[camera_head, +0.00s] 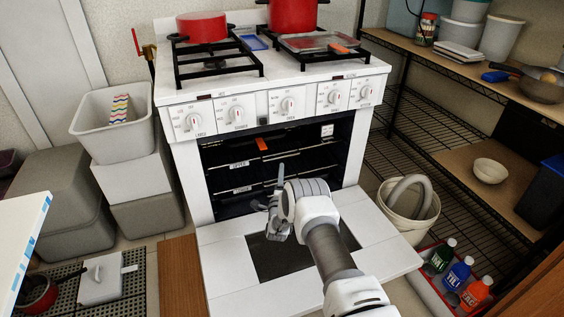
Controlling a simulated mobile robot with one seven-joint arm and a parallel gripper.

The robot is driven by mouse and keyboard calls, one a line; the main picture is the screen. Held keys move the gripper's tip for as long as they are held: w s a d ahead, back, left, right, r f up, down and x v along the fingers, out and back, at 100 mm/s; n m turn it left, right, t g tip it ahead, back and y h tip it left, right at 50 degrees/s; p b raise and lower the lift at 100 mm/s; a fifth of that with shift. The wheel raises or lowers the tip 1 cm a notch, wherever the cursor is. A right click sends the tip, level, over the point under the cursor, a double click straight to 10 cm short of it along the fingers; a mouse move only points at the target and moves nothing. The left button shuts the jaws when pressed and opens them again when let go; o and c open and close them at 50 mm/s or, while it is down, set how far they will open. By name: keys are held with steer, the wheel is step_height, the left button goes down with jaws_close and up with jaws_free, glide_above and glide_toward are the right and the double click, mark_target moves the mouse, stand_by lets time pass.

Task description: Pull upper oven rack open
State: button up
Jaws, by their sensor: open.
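The white oven (183,155) stands in the middle with its door (225,262) folded down flat toward me. Inside the dark cavity, the upper rack (228,164) carries a label that reads like "UPPER". A lower rack (235,190) with a label sits below it. A small orange item (262,144) shows near the upper rack. My gripper (279,188) is open above the lowered door, in front of the cavity. It seems apart from the racks, though its depth is hard to judge. My arm hides the right part of the lower cavity.
Red pots (202,27) and a glass-like dish (318,43) sit on the stovetop. Crates with a grey bin (112,122) stand left. A white bucket (408,212), a bottle tray (433,291) and wire shelving (440,125) stand right. A wooden panel (181,275) stands by the door's left side.

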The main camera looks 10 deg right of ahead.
mark_target(282, 157)
steer(key=b+x, duration=0.3)
steer(key=x, duration=0.5)
steer(key=shift+w, duration=0.1)
steer(key=c, duration=0.6)
steer(key=shift+r, duration=0.1)
jaws_close()
